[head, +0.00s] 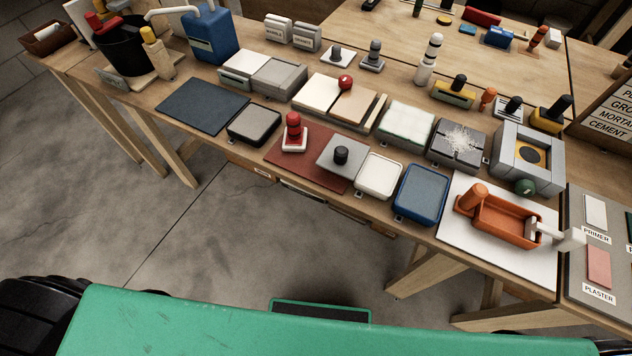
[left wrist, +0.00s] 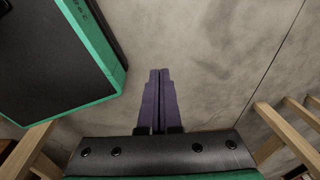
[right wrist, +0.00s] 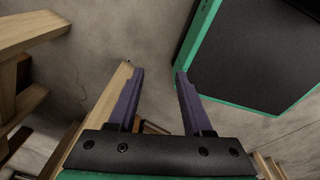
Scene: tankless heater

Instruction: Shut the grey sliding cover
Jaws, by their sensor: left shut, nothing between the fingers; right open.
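A grey box (head: 500,150) stands at the right of the bench. Its top is open on a yellow panel with a dark round centre, and a green ball knob (head: 524,187) sits at its front edge. Another box, at the back left, has a grey slab (head: 279,77) over its right part and a pale left part. I cannot tell for certain which grey piece is the sliding cover. My left gripper (left wrist: 159,72) is shut and empty over the floor in the left wrist view. My right gripper (right wrist: 160,72) is open and empty. Neither gripper shows in the head view.
The bench is crowded. A box with a red ball knob (head: 346,82), a pale-topped box (head: 407,122) and a cracked grey block (head: 459,144) stand in a row. In front are a blue tray (head: 420,193) and an orange tray (head: 505,222). Floor (head: 190,235) before the bench is clear.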

